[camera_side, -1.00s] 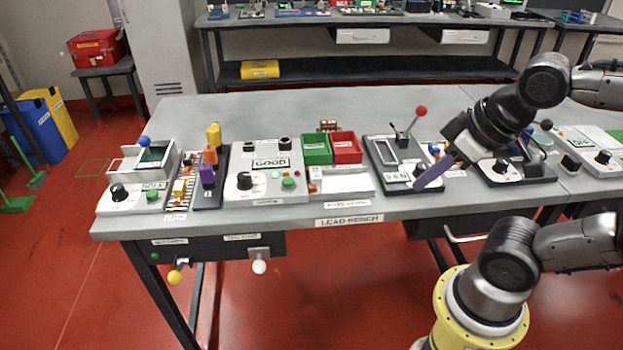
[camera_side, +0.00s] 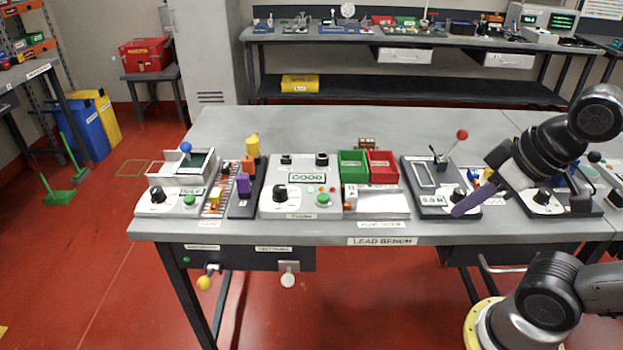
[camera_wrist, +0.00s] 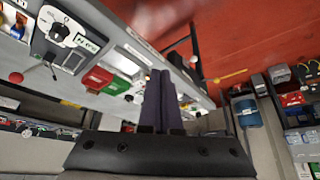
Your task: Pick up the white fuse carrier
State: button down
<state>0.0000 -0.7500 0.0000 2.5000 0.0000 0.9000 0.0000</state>
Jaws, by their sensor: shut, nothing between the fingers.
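My gripper (camera_side: 458,211) has long purple fingers that are shut and empty. It hangs tilted down and to the left, in front of the right part of the lever device (camera_side: 423,173) in the side view. The closed fingers also show in the wrist view (camera_wrist: 159,100), pointing away from the camera. A small white block (camera_side: 351,195) at the left end of the white tray (camera_side: 383,205), below the green and red bins, may be the white fuse carrier. It is too small to be sure. My gripper is well to its right and apart from it.
The green bin (camera_side: 353,166) and red bin (camera_side: 383,166) stand behind the tray. The GOOD tester (camera_side: 303,197) is to its left. The red-knobbed lever (camera_side: 452,146) stands up near my arm.

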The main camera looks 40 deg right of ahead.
dwell(0.4)
jog(key=shift+c, duration=0.2)
grip_release()
dwell(0.3)
